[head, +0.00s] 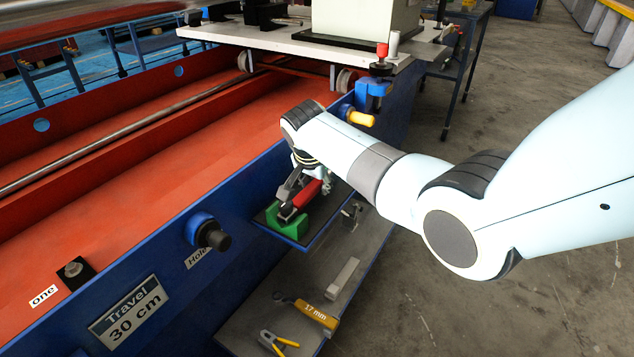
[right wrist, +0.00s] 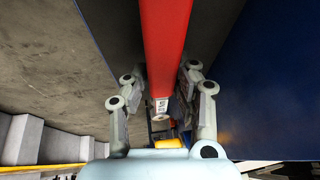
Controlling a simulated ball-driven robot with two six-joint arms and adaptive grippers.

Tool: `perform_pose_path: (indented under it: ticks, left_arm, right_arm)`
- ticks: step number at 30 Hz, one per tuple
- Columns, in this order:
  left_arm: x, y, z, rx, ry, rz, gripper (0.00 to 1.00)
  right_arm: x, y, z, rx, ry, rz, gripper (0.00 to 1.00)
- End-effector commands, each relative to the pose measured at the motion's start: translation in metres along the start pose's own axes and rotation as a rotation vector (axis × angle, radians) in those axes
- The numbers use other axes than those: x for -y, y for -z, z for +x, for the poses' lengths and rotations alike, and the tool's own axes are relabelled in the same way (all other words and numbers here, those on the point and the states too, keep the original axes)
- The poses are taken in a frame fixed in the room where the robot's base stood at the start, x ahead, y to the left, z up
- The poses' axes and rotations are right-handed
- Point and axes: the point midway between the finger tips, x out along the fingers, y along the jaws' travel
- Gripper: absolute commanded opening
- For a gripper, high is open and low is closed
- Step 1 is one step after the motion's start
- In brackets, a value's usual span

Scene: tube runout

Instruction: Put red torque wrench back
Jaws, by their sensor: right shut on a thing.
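The red torque wrench (head: 307,194) shows as a short red length under my right arm in the head view. In the right wrist view its red handle (right wrist: 166,45) runs down between the fingers. My right gripper (head: 298,187) is shut on it. A green holder (head: 288,224) stands on the small dark shelf (head: 314,236), just below the wrench. I cannot tell whether the wrench rests in the holder or is a little above it. My right arm hides part of the wrench. My left gripper is not in view.
The blue beam with a dark knob (head: 214,236) runs along the shelf's left side. A lower grey shelf (head: 250,332) carries a yellow 17 mm tool (head: 312,312) and yellow-handled pliers (head: 272,342). A yellow handle (head: 361,119) sticks out beyond my wrist. Open floor lies at right.

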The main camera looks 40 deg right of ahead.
Motion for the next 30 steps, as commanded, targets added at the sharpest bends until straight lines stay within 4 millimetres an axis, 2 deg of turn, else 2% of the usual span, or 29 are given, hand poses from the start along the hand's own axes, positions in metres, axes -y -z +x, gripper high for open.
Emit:
perform_pose_path:
  ticks: [3,4,9,15,21,30]
  left_arm:
    - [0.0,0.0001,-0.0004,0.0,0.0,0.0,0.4]
    - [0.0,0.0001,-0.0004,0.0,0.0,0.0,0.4]
    - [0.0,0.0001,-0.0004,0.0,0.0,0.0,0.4]
    - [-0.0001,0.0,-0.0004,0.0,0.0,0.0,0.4]
    - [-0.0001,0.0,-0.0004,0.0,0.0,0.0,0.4]
    - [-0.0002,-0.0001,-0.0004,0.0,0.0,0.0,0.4]
  right_arm:
    - [0.0008,0.0008,-0.0009,-0.001,0.002,0.001,0.0]
    - [0.0008,0.0008,-0.0009,-0.001,0.002,0.001,0.29]
    - [0.0006,0.0006,-0.0008,-0.001,0.002,0.001,0.51]
    - [0.0003,0.0004,-0.0005,-0.001,0.001,0.001,0.52]
    - [-0.0002,-0.0002,-0.0001,0.0,0.0,0.0,0.76]
    - [0.0001,0.0001,-0.0004,0.0,0.001,0.0,0.76]
